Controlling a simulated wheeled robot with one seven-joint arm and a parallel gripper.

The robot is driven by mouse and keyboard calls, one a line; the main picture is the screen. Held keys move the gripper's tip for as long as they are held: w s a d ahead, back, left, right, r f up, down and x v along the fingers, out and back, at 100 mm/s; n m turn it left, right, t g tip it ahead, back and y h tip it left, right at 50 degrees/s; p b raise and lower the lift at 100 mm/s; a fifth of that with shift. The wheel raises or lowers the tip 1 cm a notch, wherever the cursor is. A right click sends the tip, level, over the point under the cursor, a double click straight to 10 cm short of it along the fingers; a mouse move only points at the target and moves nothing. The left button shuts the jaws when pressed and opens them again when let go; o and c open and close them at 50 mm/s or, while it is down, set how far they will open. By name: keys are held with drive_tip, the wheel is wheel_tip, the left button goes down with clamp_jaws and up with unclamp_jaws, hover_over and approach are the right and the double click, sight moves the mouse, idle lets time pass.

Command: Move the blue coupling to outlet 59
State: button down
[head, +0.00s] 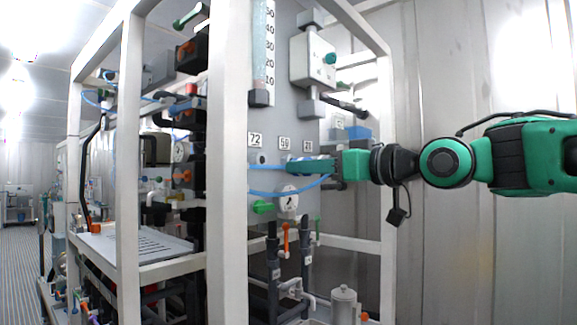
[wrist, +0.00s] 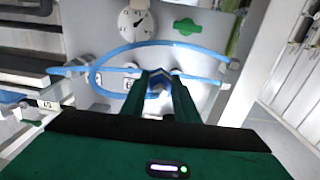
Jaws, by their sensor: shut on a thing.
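My gripper (head: 291,166) reaches in from the right, level, with its fingertips at the grey panel just below the label for outlet 59 (head: 285,143). In the wrist view my gripper (wrist: 166,88) is shut on the blue coupling (wrist: 159,76), whose blue end shows between the two dark fingers. Blue hose (head: 292,194) hangs in a curve below the gripper, and the wrist view shows it looping around the fingertips. The fingers hide the outlet itself, so I cannot tell whether the coupling touches it.
Label 72 (head: 255,140) is to the left, with a fitting below it; another label (head: 308,146) is to the right. A round gauge (head: 288,198) and green handle (head: 263,207) sit below. White frame posts (head: 229,170) flank the panel.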

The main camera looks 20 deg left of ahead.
drive_tip(key=w+d+f+m+t+h, duration=0.35)
drive_tip(key=w+d+f, duration=0.55)
drive_tip(key=w+f, duration=0.3)
drive_tip(key=w+d+f+m+t+h, duration=0.3)
drive_tip(key=w+d+f+t+h, duration=0.15)
drive_tip(key=w+d+f, duration=0.6)
drive_tip(key=w+d+f+m+t+h, duration=0.1)
drive_tip(key=d+f+m+h, duration=0.5)
drive_tip(key=d+f, duration=1.8)
wheel_tip(320, 180, down, 3)
drive_tip(key=shift+d+f+t+h, duration=0.2)
drive_tip(key=shift+t+h, duration=0.5)
drive_tip(key=shift+h, duration=0.5)
drive_tip(key=shift+w+a+r, duration=0.1)
